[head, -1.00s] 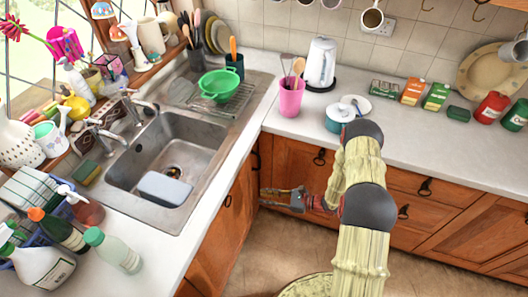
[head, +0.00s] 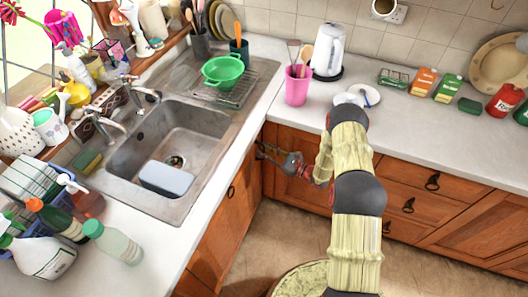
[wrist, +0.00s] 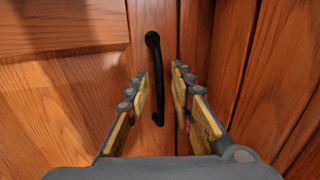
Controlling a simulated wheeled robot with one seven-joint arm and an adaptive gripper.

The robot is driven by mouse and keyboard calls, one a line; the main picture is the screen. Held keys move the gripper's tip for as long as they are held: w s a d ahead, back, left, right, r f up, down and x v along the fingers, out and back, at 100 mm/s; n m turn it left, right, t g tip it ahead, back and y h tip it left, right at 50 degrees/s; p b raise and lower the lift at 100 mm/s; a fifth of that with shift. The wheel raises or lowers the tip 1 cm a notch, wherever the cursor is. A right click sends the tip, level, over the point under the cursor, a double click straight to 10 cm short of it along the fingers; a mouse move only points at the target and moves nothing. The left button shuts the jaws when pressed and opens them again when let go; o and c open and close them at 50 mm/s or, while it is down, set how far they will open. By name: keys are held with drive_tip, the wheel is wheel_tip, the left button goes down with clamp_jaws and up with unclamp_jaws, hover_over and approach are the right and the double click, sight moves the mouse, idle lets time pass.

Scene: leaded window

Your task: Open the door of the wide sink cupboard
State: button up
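The sink cupboard's orange-brown wooden front (head: 222,232) runs below the sink in the head view, with a dark handle (head: 231,191) on it. My gripper (head: 262,152) is farther back, near the inner corner of the units. In the wrist view my gripper (wrist: 160,76) is open, one finger on each side of a black upright bar handle (wrist: 157,75). The handle is fixed to a wooden front beside a vertical seam, and that front looks closed. I cannot tell whether either finger touches the handle. In the head view the fingertips are small and unclear.
The steel sink (head: 190,135) and white worktop (head: 258,105) lie above. Drawers and doors (head: 400,190) line the right-hand run near my arm. A pink utensil pot (head: 297,91) stands at the worktop corner. The floor (head: 250,245) in front of the sink unit is partly clear.

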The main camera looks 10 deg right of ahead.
drive_tip(key=shift+w+a, duration=0.15)
drive_tip(key=shift+c, duration=0.7)
drive_tip(key=c, duration=0.4)
clamp_jaws()
